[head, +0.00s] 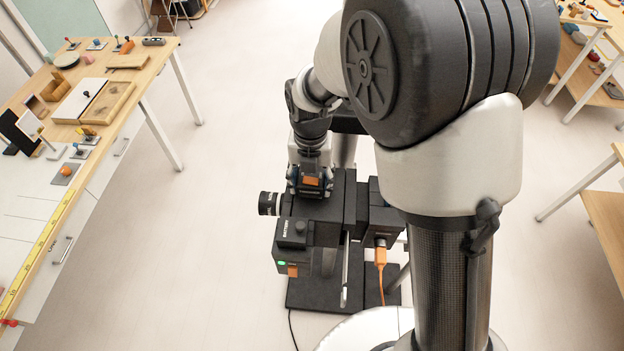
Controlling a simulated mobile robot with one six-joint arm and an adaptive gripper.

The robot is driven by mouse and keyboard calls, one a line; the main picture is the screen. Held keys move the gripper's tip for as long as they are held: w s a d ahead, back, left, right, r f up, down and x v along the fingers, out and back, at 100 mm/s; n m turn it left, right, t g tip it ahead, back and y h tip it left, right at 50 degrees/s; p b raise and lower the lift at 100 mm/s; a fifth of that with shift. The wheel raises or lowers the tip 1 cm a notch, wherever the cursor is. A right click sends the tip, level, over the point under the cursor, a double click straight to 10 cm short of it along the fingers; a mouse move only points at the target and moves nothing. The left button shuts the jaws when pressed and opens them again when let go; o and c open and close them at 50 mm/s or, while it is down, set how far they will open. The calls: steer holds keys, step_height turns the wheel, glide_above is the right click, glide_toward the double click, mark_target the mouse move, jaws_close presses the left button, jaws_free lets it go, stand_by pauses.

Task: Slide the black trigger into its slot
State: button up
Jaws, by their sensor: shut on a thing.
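My gripper (311,183) is low in the middle of the head view, at the end of my folded arm and pointing down. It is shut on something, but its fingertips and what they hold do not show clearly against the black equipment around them. I cannot make out the black trigger or its slot for certain. A small black piece (86,93) stands on a white panel (72,106) on the left workbench; I cannot tell what it is. My gripper is well to the right of that bench, above the floor.
The left workbench (128,87) carries a wooden tray (106,103), a black stand and several small props. A yellow measuring tape (40,245) runs along its front edge. More tables stand at the right, one with a wooden top (605,215). The pale floor (225,120) between is open.

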mark_target(311, 179)
steer(key=o, duration=1.2)
steer(key=shift+r, duration=0.1)
step_height(311, 179, up, 12)
steer(key=shift+f, duration=0.1)
